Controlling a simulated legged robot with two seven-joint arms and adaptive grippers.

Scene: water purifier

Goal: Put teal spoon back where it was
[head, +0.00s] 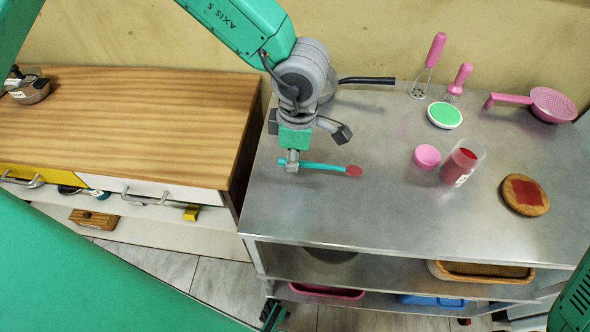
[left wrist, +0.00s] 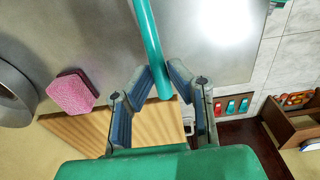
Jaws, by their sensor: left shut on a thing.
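The teal spoon (head: 322,166) has a thin teal handle and a red bowl end. It lies roughly level over the left part of the steel table (head: 330,215), bowl end to the right. My left gripper (head: 291,163) is shut on its handle near the left end. In the left wrist view the teal handle (left wrist: 149,45) runs up from between the two fingers (left wrist: 162,88), and the bowl end is out of frame. I cannot tell whether the spoon touches the table. My right gripper is not in view.
A pan with a black handle (head: 367,81) is partly behind my left arm. Pink utensils (head: 431,62), a strainer (head: 552,104), a green-topped dish (head: 444,115), a jar (head: 461,164) and a wooden coaster (head: 525,195) stand right. The wooden counter (head: 130,115) is left. The table's front-left is clear.

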